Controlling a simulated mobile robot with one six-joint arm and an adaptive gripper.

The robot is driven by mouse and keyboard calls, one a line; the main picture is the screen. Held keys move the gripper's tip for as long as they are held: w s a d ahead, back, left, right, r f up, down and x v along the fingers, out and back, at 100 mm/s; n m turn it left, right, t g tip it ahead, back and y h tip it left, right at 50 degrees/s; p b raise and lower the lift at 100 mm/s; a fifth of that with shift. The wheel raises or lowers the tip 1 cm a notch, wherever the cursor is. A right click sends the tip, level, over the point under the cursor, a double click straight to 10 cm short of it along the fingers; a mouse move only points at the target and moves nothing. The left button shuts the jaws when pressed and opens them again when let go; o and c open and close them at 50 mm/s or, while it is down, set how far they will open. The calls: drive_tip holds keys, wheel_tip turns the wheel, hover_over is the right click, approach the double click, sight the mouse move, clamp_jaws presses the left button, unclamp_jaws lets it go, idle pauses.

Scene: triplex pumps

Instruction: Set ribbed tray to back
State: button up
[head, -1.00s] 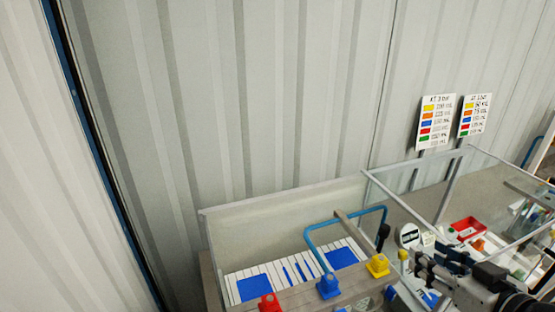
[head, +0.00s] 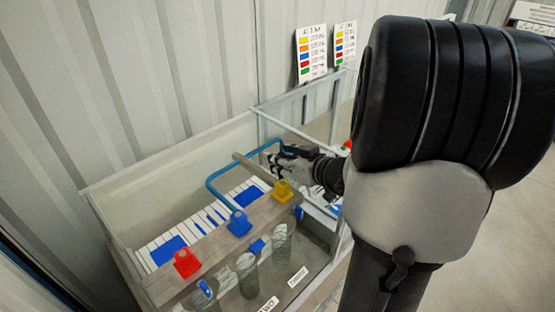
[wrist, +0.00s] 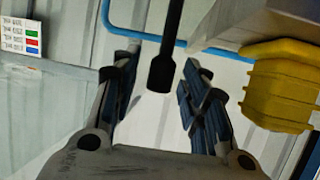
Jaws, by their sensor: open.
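A white ribbed piece with blue patches (head: 215,217), which looks like the ribbed tray, lies inside the clear-walled tank behind a grey-brown beam. My gripper (head: 279,158) is just above and behind the yellow block (head: 283,191), by the right end of a bent blue tube (head: 211,187). In the wrist view my gripper (wrist: 157,68) is open. A black rod (wrist: 162,74) shows between its fingers; I cannot tell whether they touch it. The blue tube (wrist: 150,38) crosses beyond the fingers, and the yellow block (wrist: 280,90) is close on the right.
Red (head: 186,263) and blue (head: 239,223) blocks stand on the beam (head: 212,243). Clear cylinders (head: 247,275) stand in front. Tank walls (head: 98,215) surround them. Colour-coded signs (head: 312,53) stand behind. My arm hides much of the right side.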

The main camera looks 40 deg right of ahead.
drive_tip(key=shift+w+f, duration=0.15)
drive_tip(key=shift+w, duration=0.25)
clamp_jaws()
idle(0.4)
